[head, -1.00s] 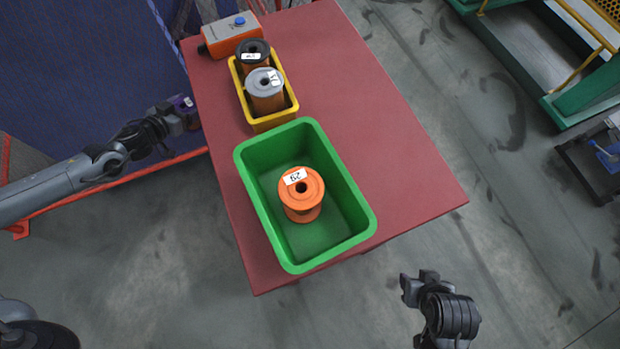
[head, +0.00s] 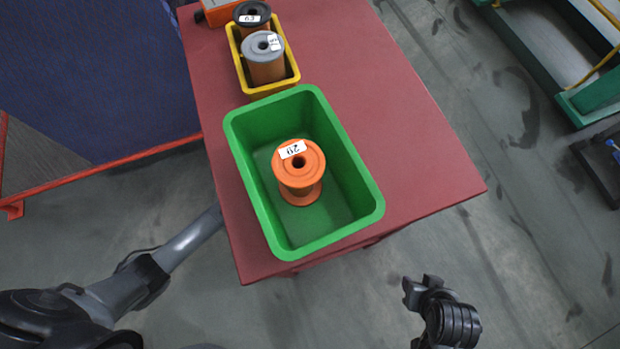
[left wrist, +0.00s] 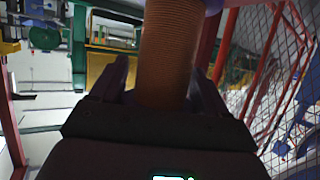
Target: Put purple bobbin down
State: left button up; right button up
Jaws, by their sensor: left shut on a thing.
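The purple bobbin (left wrist: 172,45) stands upright in the left wrist view, wound with copper-brown wire. A bit of purple flange shows at its top right, and the rest is cut off by the frame. My left gripper (left wrist: 163,84) is shut on it, one finger on each side. In the head view my left arm runs to the table's left edge and passes out of sight there, so the gripper and bobbin are hidden. My right gripper (head: 420,290) is off the table at the lower right, and I cannot tell whether it is open.
A green bin (head: 362,222) on the red table (head: 415,150) holds an orange bobbin (head: 298,170). A yellow bin (head: 274,90) behind it holds a grey bobbin (head: 264,58) and a black one (head: 252,14). The table's right side is clear.

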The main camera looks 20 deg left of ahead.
pick_arm(q)
jog(key=shift+s+d+f, duration=0.2)
jog(key=shift+d+f, duration=0.2)
jog(key=shift+d, duration=0.05)
jog(key=shift+s+d+f, duration=0.15)
jog(key=shift+d+f, duration=0.25)
jog(key=shift+d, duration=0.05)
jog(key=f+b, duration=0.3)
jog(key=f, duration=0.1)
jog(key=shift+d, duration=0.2)
jog(key=shift+f+b, duration=1.25)
jog(key=shift+f, duration=0.8)
jog(key=shift+f, duration=0.15)
jog(key=o, duration=1.2)
jog(key=shift+s, duration=0.1)
jog(key=shift+o, duration=0.2)
jog(key=shift+s+r, duration=0.15)
jog(key=shift+r, duration=0.1)
jog(key=p+v, duration=0.6)
jog(key=v, duration=0.5)
jog(key=shift+s+a+p, duration=0.2)
jog(key=shift+s+p, duration=0.1)
jog(key=shift+p, duration=0.05)
